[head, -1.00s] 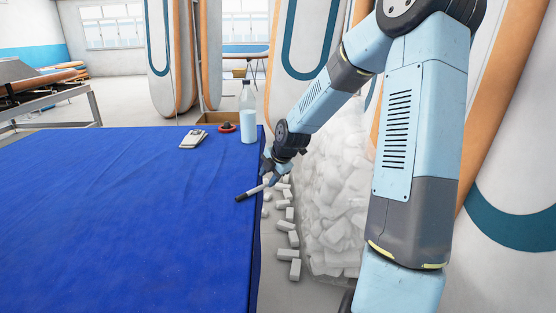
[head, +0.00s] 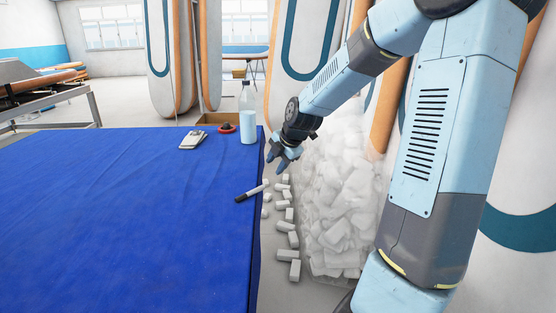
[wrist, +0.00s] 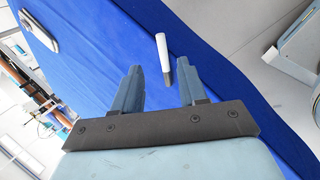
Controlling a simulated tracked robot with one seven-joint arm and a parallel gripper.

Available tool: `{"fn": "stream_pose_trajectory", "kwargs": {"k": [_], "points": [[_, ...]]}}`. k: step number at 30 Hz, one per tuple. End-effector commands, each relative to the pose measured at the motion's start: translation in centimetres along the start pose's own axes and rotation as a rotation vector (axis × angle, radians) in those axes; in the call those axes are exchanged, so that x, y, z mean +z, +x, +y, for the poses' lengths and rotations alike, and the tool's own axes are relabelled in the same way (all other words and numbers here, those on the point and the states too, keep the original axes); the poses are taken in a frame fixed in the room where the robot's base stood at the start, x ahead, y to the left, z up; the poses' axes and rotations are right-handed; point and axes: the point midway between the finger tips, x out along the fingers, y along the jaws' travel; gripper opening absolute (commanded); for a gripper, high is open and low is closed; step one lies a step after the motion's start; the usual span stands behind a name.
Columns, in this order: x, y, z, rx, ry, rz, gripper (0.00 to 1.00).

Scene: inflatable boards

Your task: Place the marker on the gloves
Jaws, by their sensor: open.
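The marker (head: 250,193), white with a dark end, lies at the right edge of the blue-covered table (head: 130,220), its pale end at or just over the edge. My gripper (head: 280,160) is open and empty, above and behind the marker's pale end, apart from it. In the wrist view the marker (wrist: 162,52) shows in the gap between the two fingers (wrist: 157,68), farther off. A small flat white-and-grey item (head: 191,139) lies near the table's back edge; it may be the gloves, but I cannot tell surely. It also shows in the wrist view (wrist: 39,31).
A clear bottle (head: 248,115) and a red ring-shaped item (head: 227,128) stand at the table's back right corner. White blocks (head: 288,240) lie on the floor beside the table, next to a clear-wrapped heap (head: 335,200). The table's middle and left are clear.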

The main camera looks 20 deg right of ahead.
Motion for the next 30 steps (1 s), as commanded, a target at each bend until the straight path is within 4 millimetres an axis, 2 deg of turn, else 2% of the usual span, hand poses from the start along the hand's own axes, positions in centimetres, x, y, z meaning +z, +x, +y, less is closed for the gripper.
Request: {"fn": "stream_pose_trajectory", "kwargs": {"k": [9,17,23,30], "points": [[0.0,-1.6,0.0,0.0,0.001,-0.001,0.42],[-0.7,-1.8,-0.4,-0.028,0.031,-0.011,0.42],[-3.1,-2.3,-2.1,-0.122,0.2,-0.08,0.42],[-6.0,-5.2,-4.3,-0.18,0.482,-0.215,0.42]]}}
